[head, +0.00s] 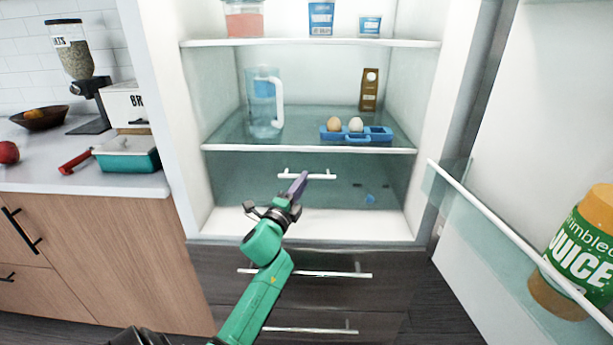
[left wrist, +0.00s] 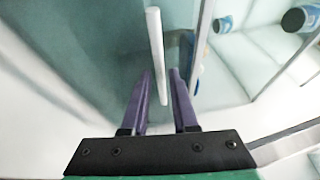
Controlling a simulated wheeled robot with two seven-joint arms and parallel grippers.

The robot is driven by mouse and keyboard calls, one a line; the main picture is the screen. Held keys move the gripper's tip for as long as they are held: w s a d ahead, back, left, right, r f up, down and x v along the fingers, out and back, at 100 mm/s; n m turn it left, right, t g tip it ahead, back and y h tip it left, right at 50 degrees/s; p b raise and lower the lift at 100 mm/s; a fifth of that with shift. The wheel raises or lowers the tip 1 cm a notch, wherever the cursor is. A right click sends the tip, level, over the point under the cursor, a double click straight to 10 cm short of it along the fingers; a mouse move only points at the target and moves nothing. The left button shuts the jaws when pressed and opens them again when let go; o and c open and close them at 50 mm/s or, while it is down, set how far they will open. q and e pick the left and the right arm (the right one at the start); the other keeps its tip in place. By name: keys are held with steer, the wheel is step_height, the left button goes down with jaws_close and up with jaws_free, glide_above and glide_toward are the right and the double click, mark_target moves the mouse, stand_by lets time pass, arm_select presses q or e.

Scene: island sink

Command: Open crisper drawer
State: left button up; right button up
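The crisper drawer (head: 240,185) is a clear bin at the bottom of the open fridge, below the lower shelf. It appears shut. Its white bar handle (head: 322,176) runs across the upper front. My left gripper (head: 302,180), with purple fingers, is at the handle's middle. In the left wrist view the handle (left wrist: 155,40) reaches down between the two fingers of the gripper (left wrist: 162,76). The fingers stand apart, one on each side of the bar, with a gap visible. Whether a finger touches the bar, I cannot tell. My right gripper is not in view.
The lower shelf (head: 310,149) holds a jug (head: 263,105), a blue egg tray (head: 375,134) and a brown carton (head: 369,90). The open fridge door (head: 480,205) with a juice jar (head: 575,250) stands at the right. A counter (head: 80,186) is at the left. Dark drawers lie below the fridge compartment.

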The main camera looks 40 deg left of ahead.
mark_target(310, 154)
arm_select(q)
steer(key=shift+x, duration=1.55)
jaws_close()
